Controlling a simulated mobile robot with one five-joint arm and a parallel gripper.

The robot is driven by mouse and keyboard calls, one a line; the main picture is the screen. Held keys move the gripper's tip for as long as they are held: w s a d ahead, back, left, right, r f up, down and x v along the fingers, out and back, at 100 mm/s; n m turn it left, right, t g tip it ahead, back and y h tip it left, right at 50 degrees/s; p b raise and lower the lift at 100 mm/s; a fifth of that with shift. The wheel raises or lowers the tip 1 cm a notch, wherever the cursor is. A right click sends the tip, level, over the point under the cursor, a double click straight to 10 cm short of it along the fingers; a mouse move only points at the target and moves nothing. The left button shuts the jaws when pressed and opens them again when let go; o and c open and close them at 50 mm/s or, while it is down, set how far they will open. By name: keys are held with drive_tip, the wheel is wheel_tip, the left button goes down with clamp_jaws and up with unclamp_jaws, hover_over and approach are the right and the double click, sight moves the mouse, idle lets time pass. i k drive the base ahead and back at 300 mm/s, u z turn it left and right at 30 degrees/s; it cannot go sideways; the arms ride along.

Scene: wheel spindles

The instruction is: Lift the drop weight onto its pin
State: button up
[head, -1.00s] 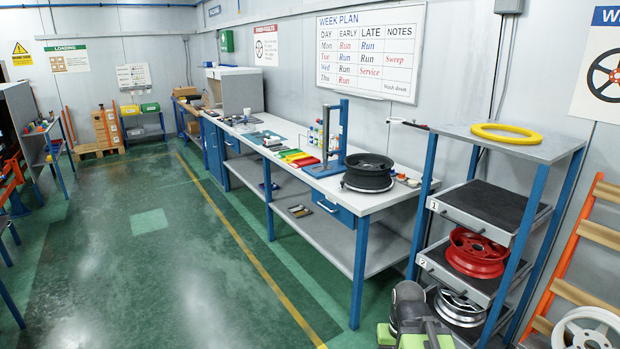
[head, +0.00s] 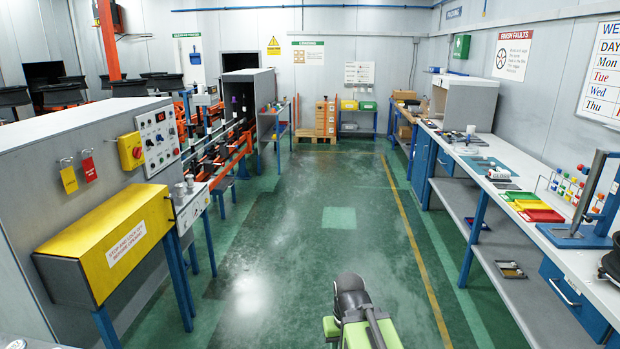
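I cannot make out a drop weight or its pin for certain in the head view. A blue stand (head: 577,236) with an upright column is on the right-hand bench, near the right edge. Any small weight or pin on it is too small to tell. Part of my own arm, green and dark grey, shows at the bottom middle, over the floor and well away from the bench. My gripper's fingers cannot be seen.
The long bench (head: 484,178) runs along the right wall, with a red tray (head: 543,215) and a rack of coloured bottles on it. A machine with a yellow cover (head: 112,240) stands at left. The green floor (head: 285,235) between them is clear.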

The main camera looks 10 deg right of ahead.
sight(575, 226)
drive_tip(key=i, duration=2.2)
drive_tip(key=z, duration=0.85)
drive_tip(key=i, duration=1.75)
drive_tip(key=z, duration=0.9)
drive_tip(key=k, duration=0.65)
drive_tip(key=z, duration=0.2)
drive_tip(key=i, duration=0.75)
